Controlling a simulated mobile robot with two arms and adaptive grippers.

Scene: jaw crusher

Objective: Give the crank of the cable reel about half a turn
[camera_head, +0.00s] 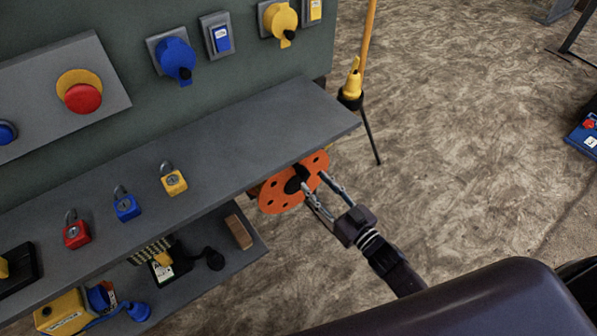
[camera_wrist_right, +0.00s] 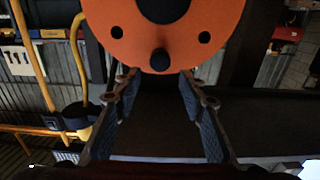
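The cable reel shows as an orange disc (camera_head: 273,193) with round holes and a dark hub, just under the right end of the grey shelf. In the right wrist view the orange disc (camera_wrist_right: 220,18) fills the top. A black knob (camera_wrist_right: 160,60), seemingly the crank's handle, stands out near its lower edge. My right gripper (camera_head: 314,181) reaches the disc from the lower right. In the wrist view its fingers (camera_wrist_right: 157,78) are spread apart, with the knob between and just beyond their tips. I see no finger touching the knob. My left gripper is not in view.
The grey shelf (camera_head: 225,145) overhangs the reel and carries several padlocks. A lower shelf (camera_head: 235,262) holds a wooden block (camera_head: 239,232) and electrical parts. A yellow pole (camera_head: 367,45) with a black holder stands behind the reel. The floor at right is mostly clear.

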